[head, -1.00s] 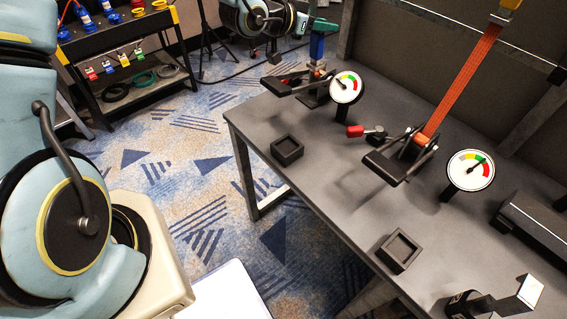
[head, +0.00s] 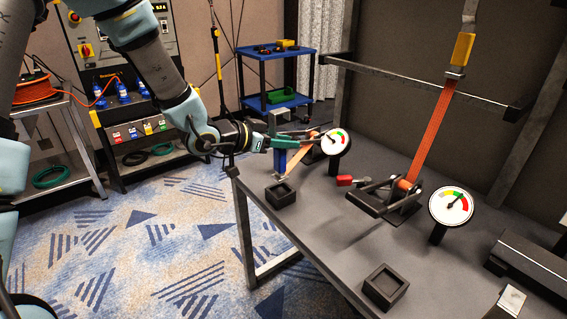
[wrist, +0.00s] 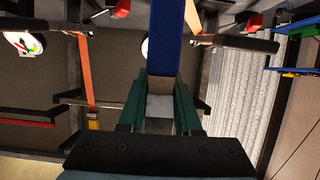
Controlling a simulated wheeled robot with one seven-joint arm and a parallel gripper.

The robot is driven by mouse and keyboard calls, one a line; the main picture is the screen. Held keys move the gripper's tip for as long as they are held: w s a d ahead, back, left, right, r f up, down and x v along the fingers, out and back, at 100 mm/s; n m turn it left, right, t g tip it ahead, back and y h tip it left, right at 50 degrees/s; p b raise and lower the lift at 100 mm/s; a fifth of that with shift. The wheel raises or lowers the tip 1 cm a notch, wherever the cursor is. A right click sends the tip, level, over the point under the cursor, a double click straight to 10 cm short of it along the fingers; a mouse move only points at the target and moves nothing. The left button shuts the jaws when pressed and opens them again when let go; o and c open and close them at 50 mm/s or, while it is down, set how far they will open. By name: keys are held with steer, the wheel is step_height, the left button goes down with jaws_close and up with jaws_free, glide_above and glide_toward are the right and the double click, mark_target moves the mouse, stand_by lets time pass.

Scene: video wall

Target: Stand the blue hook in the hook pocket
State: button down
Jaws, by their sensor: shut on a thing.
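My gripper (head: 284,142) has green fingers and is shut on the blue hook (head: 279,162). The hook hangs roughly upright, with its blue part below the fingers and a grey metal bend (head: 280,116) above. In the wrist view the blue part (wrist: 167,40) extends beyond the green fingers (wrist: 160,105), with grey metal between them. A small black square pocket (head: 281,196) stands at the table's left corner, just below the hook in the picture. A second similar pocket (head: 386,288) is at the front edge. I cannot tell which is the hook pocket. Contact between hook and pocket is not clear.
The left gauge (head: 335,142) and a ratchet with an orange strap (head: 297,163) stand close right of the hook. A second ratchet (head: 385,200), a red-handled part (head: 346,181) and the right gauge (head: 451,206) are farther right. The tabletop (head: 335,235) between the pockets is clear.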

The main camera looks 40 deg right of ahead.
mark_target(276, 156)
steer(key=shift+d+f, duration=0.1)
steer(key=shift+f, duration=2.1)
steer(key=shift+f, duration=0.25)
steer(key=c, duration=0.6)
jaws_free()
steer(key=shift+r, duration=0.15)
steer(key=shift+r, duration=0.15)
steer(key=b+v, duration=0.1)
steer(key=v, duration=1.1)
